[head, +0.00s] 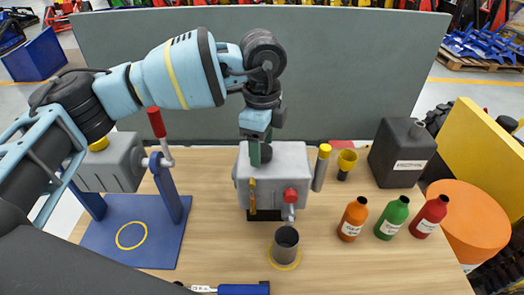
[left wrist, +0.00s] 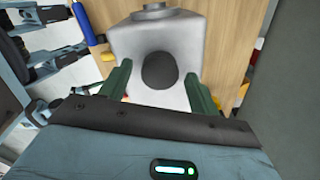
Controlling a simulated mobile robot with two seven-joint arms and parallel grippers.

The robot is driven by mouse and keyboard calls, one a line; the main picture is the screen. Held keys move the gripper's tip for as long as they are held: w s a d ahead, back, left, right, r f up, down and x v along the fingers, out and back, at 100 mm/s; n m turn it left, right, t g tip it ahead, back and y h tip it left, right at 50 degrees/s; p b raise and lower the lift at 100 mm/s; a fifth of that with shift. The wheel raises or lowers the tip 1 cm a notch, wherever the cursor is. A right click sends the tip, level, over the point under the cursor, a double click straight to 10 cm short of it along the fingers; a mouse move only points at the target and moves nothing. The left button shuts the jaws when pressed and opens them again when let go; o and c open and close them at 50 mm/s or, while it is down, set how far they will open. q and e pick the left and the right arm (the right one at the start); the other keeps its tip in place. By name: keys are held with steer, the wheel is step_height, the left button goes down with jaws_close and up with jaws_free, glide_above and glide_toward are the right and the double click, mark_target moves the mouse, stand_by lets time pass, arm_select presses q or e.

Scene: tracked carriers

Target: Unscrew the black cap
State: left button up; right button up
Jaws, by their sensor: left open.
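The black cap (left wrist: 160,70) is round and dark and sits on top of the grey tank (left wrist: 125,42) in the left wrist view. In the head view the cap (head: 266,153) is partly hidden by my gripper, on the tank (head: 290,160) at the middle of the table. My left gripper (head: 256,160) points down at the cap from above. Its two green fingers are apart, one on each side of the cap in the left wrist view (left wrist: 158,74). I cannot tell whether they touch it. My right gripper is not in view.
A grey cup (head: 286,240) stands in front of the tank. Orange (head: 353,218), green (head: 391,217) and red (head: 429,215) bottles and a black canister (head: 400,155) stand at right. A blue stand (head: 135,235) is at left. A grey panel (head: 350,70) rises behind.

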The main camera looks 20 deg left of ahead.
arm_select(q)
steer(key=m, duration=0.6)
steer(key=shift+m, duration=0.3)
steer(key=shift+m, duration=0.3)
steer(key=m, duration=0.6)
steer(key=shift+m, duration=1.6)
